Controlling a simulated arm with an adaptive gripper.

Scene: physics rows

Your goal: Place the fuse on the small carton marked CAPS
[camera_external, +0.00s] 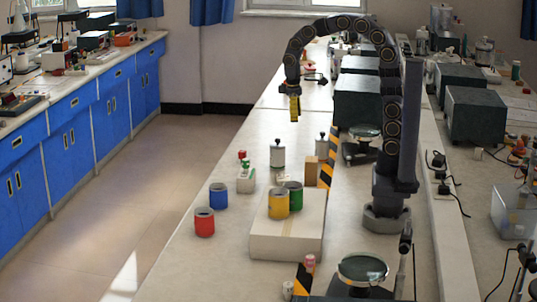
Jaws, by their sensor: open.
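My gripper (295,107), with yellow fingers, is open and points down above the far part of the bench. It is high above the objects, and nothing shows between its fingers. A small brown block or carton (312,170) stands on the bench by the striped strip. No CAPS marking can be read on it or on any other box. The fuse cannot be told for sure. A small red-and-white cylinder (310,264) stands upright at the front, and a small pale cylinder (288,289) stands beside it.
A large pale box (285,246) bears a yellow can (278,205) and a green can (296,194). A blue can (218,196) and red can (204,222) stand left. Metal cylinders (278,156) with black knobs stand behind. Striped strips (331,163) edge the bench, whose far left is clear.

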